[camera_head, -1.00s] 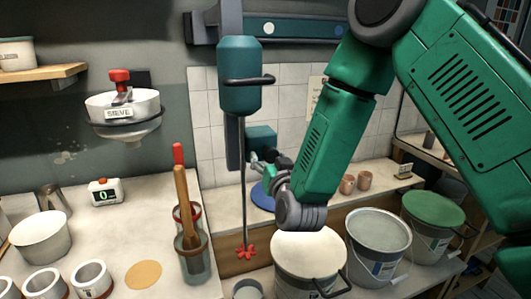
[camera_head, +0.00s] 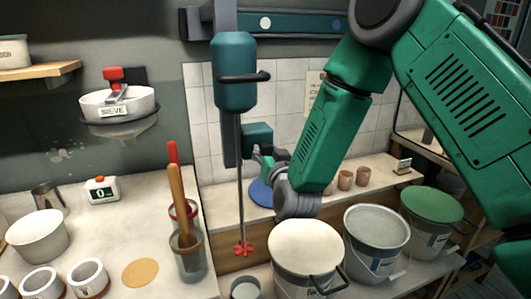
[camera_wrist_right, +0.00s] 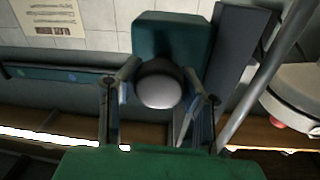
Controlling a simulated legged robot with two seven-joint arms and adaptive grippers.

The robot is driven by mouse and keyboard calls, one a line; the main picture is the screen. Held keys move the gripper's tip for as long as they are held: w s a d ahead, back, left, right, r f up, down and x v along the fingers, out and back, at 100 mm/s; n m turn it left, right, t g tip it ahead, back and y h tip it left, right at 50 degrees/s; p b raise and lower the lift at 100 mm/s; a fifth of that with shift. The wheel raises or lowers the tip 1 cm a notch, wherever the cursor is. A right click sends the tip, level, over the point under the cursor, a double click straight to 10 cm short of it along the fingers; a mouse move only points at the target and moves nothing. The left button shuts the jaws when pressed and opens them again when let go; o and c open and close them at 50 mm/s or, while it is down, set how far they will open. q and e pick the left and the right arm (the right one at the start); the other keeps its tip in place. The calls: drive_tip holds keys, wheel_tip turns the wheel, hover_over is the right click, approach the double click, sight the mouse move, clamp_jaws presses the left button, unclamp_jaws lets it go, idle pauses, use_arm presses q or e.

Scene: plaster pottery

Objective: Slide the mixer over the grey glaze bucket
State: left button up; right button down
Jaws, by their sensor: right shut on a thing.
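The mixer (camera_head: 234,75) is a teal motor body on a dark upright, with a thin shaft and a red whisk (camera_head: 243,249) hanging down. The whisk shows left of the white-topped bucket (camera_head: 304,248), not over the grey glaze bucket (camera_head: 376,240), which is open with grey contents. My right gripper (camera_head: 268,160) is at the teal block low on the mixer, partly hidden by my wrist. In the right wrist view, its fingers (camera_wrist_right: 163,85) are on either side of a grey round knob (camera_wrist_right: 158,92) on that block, shut on it. My left gripper is not in view.
A green-topped bucket (camera_head: 432,215) stands at the far right. Pink cups (camera_head: 346,180) stand on the ledge behind the buckets. A jar with tools (camera_head: 190,260) stands left of the whisk. The rail (camera_head: 300,24) runs along the wall above.

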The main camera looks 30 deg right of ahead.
drive_tip(key=s+d+p, duration=0.1)
drive_tip(key=s+d, duration=0.2)
drive_tip(key=d, duration=1.1)
drive_tip(key=s+d, duration=0.4)
drive_tip(key=d, duration=1.1)
drive_tip(key=shift+p, duration=0.35)
drive_tip(key=shift+d+f, duration=0.1)
drive_tip(key=c, duration=1)
unclamp_jaws()
drive_tip(key=shift+s, duration=0.1)
